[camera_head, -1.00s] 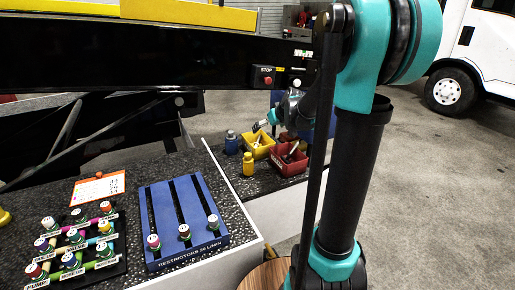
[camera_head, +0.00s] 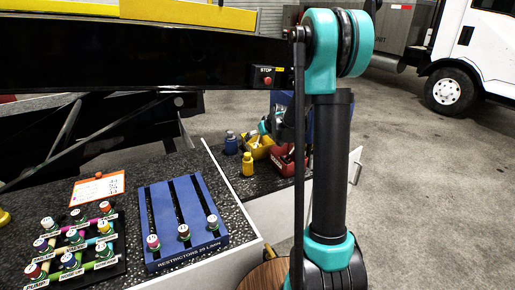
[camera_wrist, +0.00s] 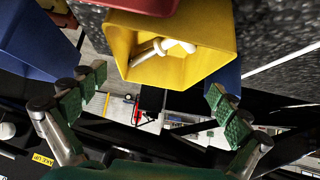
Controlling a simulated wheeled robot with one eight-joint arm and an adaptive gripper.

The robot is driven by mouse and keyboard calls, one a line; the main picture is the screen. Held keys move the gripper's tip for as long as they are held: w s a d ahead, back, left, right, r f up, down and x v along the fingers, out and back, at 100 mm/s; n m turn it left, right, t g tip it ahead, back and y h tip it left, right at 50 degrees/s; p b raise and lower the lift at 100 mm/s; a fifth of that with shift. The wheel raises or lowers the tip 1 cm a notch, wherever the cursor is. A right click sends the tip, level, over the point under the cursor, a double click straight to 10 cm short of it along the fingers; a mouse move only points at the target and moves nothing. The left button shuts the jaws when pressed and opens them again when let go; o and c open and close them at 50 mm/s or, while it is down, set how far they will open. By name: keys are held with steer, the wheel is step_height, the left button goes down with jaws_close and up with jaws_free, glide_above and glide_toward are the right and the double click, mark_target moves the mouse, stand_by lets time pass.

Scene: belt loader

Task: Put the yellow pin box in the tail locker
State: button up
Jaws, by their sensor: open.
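The yellow pin box (camera_head: 261,152) stands on the dark speckled bench top, beside the red bin, and is partly covered by my gripper. In the wrist view the yellow pin box (camera_wrist: 195,68) shows its open top with white pins inside. My gripper (camera_wrist: 157,97) is open, its green-padded fingers spread on either side of the picture, below the box. I see no contact between the pads and the box. In the head view my gripper is small and dark over the box, and its fingertips are hard to make out. I cannot pick out the tail locker for certain.
A red bin (camera_head: 284,163) stands right of the box. A white panel with a handle (camera_head: 355,167) is at the bench's right. The blue restrictor board (camera_head: 158,206) lies nearer.

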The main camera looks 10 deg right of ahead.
steer(key=shift+x, duration=1.65)
steer(key=c, duration=1)
steer(key=shift+o, duration=0.2)
